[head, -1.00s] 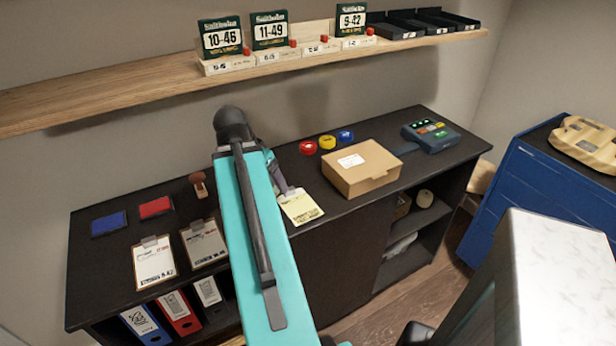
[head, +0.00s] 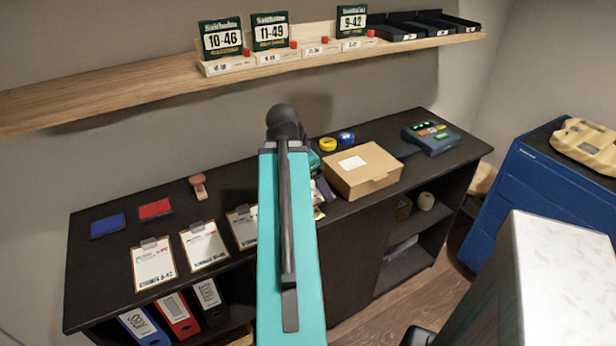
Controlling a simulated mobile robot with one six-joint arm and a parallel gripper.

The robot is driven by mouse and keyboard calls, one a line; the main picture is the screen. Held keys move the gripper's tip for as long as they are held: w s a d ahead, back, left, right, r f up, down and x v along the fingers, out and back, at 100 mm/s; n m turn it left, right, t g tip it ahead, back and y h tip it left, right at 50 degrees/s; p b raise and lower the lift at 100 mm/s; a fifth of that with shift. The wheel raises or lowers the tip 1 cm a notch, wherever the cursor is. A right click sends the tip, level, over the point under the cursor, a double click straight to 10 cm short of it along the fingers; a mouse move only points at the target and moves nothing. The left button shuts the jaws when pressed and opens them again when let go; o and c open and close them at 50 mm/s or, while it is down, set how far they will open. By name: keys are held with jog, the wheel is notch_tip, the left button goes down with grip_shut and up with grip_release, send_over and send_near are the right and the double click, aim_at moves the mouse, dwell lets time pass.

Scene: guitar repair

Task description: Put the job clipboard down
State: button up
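Three clipboards with white sheets lie in a row on the dark counter: the left clipboard (head: 154,266), the middle clipboard (head: 204,247) and the right clipboard (head: 242,229). My teal arm covers part of the right one. I cannot tell which is the job clipboard. My gripper (head: 322,188) is mostly hidden behind my arm; only a dark sliver shows beside the cardboard box. Its fingers, and anything between them, cannot be made out. A bit of a yellow sheet (head: 319,213) shows just below it.
A cardboard box (head: 362,172), yellow tape (head: 327,144), blue tape (head: 346,138) and a keypad device (head: 432,137) stand right of my arm. A wooden stamp (head: 199,187), a red pad (head: 155,209) and a blue pad (head: 108,224) lie left. A wooden shelf (head: 110,95) runs above.

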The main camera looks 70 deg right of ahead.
aim_at(312, 185)
jog(key=shift+w+d+r+p, duration=0.1)
jog(key=shift+p, duration=0.25)
jog(key=shift+w+d+r+p, duration=0.1)
jog(key=shift+w+d+p, duration=0.15)
jog(key=shift+p, duration=0.45)
jog(key=p, duration=0.2)
jog(key=w+d+p, duration=0.1)
jog(key=p, duration=0.1)
jog(key=shift+w+d+f, duration=0.2)
jog(key=shift+d, duration=0.05)
jog(key=w+d+p, duration=0.1)
jog(key=w+d, duration=0.2)
jog(key=w+d+f+p, duration=0.1)
jog(key=w+d, duration=0.2)
jog(key=w+d+p, duration=0.1)
jog(key=w+d, duration=0.1)
jog(key=d, duration=0.1)
jog(key=shift+w+d+f+p, duration=0.2)
jog(key=shift+w+p, duration=0.1)
jog(key=shift+w, duration=0.2)
jog(key=shift+f, duration=0.1)
jog(key=shift+f+p, duration=0.9)
jog(key=shift+f, duration=0.85)
